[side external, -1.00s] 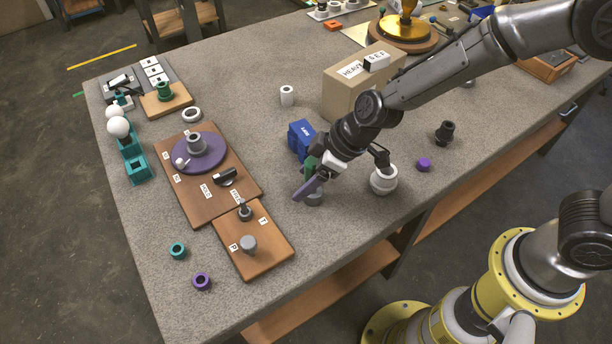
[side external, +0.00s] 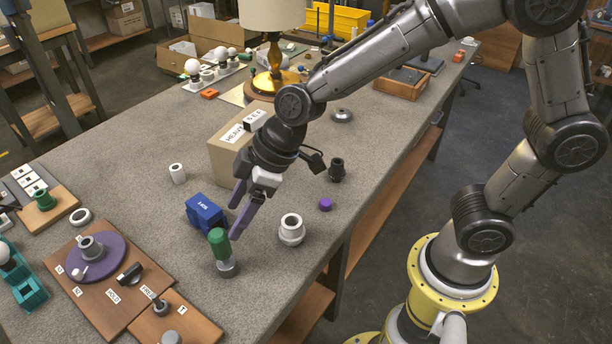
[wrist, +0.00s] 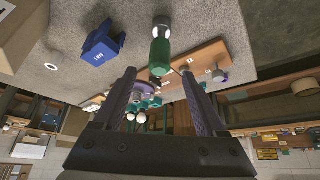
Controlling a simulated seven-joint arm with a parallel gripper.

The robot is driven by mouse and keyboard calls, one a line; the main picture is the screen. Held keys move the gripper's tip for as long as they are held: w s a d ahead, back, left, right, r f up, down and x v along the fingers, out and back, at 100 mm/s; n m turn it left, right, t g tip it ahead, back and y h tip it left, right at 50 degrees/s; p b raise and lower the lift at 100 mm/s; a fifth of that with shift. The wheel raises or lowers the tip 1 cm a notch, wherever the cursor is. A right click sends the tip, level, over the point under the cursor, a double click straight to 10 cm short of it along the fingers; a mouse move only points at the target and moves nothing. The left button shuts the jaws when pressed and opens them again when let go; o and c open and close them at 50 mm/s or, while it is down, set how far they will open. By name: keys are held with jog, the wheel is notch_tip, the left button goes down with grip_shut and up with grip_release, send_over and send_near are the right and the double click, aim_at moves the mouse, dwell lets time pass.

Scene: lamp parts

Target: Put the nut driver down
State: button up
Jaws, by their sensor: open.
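The nut driver, with a green handle (side external: 219,243) and a grey metal end, stands upright on the grey table, grey end down. My gripper (side external: 236,213) is above and slightly right of it in the side view. Its purple fingers are spread and hold nothing. In the wrist view the nut driver (wrist: 160,55) shows beyond the gap between the open fingers (wrist: 158,76), clear of both.
A blue block (side external: 205,214) stands just behind the nut driver. A white ringed part (side external: 292,230) is to its right. A cardboard box (side external: 228,155) is behind my gripper. A brown board (side external: 105,298) with a purple disc lies to the left.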

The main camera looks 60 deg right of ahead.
jog(key=s+d+r+m+t+h, duration=0.1)
jog(key=s+d+r+m, duration=0.3)
jog(key=s+d+r, duration=0.5)
jog(key=s+d+m+h, duration=0.3)
jog(key=s+d+m, duration=0.2)
jog(key=s+d, duration=0.4)
jog(key=shift+s+d+f, duration=0.15)
jog(key=shift+s+d, duration=0.15)
jog(key=shift+d, duration=0.65)
